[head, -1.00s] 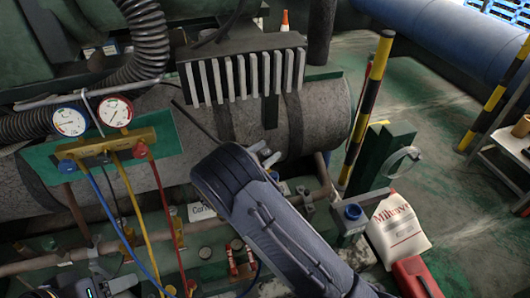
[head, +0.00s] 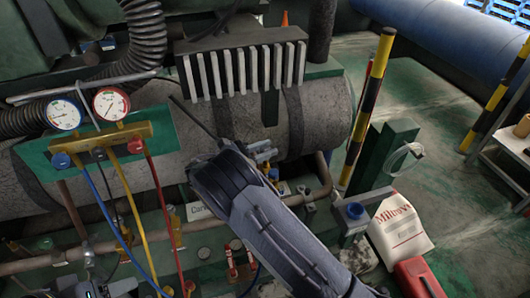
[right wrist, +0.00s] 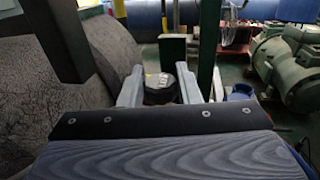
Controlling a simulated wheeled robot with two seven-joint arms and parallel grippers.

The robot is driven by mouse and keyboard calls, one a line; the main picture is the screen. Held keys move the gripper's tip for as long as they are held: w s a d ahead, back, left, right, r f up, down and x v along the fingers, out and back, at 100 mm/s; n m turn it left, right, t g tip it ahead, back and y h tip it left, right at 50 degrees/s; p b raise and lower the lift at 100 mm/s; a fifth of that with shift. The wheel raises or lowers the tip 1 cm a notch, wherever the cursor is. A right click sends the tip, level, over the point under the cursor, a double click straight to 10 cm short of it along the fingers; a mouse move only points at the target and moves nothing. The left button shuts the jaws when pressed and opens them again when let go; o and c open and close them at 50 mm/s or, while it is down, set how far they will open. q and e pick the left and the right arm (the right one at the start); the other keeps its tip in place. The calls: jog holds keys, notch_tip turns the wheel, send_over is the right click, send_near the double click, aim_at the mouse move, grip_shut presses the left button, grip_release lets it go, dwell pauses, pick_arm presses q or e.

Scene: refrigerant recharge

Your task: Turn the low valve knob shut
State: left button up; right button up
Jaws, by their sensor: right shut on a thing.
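The gauge manifold (head: 95,146) is a brass bar on a green plate, with two dial gauges above it. Its blue knob (head: 61,160) is at the left end and its red knob (head: 136,146) at the right end. My right gripper (head: 263,152) is well right of both knobs, by the big grey cylinder, mostly hidden by my forearm. In the right wrist view its two fingers stand on either side of a dark round thing (right wrist: 159,90) with yellow and white marks, and are shut on it. Part of my left gripper (head: 95,290) shows at the bottom left; its fingertips are unclear.
Blue, yellow and red hoses hang below the manifold across brown pipes (head: 45,263). Open floor lies farther right.

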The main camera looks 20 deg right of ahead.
jog(key=o, duration=1)
jog(key=v, duration=0.7)
jog(key=shift+s+a+b, duration=0.1)
jog(key=shift+a+b, duration=0.25)
jog(key=shift+a, duration=0.05)
